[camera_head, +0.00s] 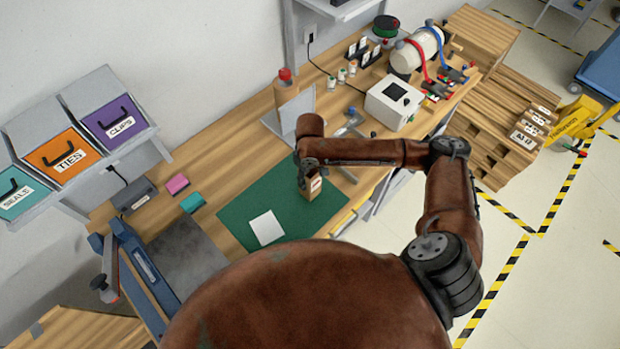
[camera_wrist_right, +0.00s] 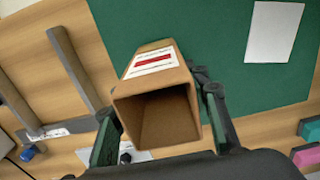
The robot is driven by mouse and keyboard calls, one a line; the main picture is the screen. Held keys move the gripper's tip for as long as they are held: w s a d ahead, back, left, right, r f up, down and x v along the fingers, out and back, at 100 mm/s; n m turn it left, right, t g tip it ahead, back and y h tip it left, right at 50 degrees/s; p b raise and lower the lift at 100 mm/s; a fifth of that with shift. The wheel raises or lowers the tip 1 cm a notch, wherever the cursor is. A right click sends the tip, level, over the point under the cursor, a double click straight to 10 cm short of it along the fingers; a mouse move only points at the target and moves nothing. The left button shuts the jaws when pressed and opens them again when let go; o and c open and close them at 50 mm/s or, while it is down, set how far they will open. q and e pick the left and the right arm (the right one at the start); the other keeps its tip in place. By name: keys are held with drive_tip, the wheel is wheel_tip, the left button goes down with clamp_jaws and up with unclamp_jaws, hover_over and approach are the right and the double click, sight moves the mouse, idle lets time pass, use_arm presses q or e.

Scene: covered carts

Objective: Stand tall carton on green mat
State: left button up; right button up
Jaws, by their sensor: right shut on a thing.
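The tall brown carton (camera_head: 312,190), with a white and red label, is under my right gripper (camera_head: 309,172) in the head view. In the right wrist view the carton (camera_wrist_right: 158,88) shows its open, empty end towards the camera, and the right gripper (camera_wrist_right: 160,128) is shut on it with a finger on each side. The carton looks roughly upright at the right part of the green mat (camera_head: 235,210); whether its base touches the mat cannot be told. The mat also shows in the wrist view (camera_wrist_right: 215,40). My left gripper is not in view.
A white sheet (camera_head: 266,227) lies on the mat. A metal stand (camera_head: 290,112) is behind the carton, and a white box device (camera_head: 392,104) is to the right. Pink (camera_head: 177,184) and teal (camera_head: 192,202) blocks lie left of the mat. The mat's left part is clear.

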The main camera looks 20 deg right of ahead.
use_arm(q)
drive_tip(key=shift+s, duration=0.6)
use_arm(e)
drive_tip(key=shift+f, duration=0.5)
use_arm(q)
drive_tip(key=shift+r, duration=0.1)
use_arm(e)
drive_tip(key=shift+f, duration=0.1)
drive_tip(key=o, duration=1.1)
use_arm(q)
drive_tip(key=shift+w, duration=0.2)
use_arm(e)
drive_tip(key=shift+o, duration=0.2)
drive_tip(key=shift+w+r, duration=0.1)
drive_tip(key=shift+r, duration=0.25)
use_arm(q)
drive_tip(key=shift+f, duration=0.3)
use_arm(e)
wheel_tip(320, 180, up, 12)
drive_tip(key=shift+f, duration=0.2)
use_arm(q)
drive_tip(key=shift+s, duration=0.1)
use_arm(e)
drive_tip(key=shift+a+f, duration=0.1)
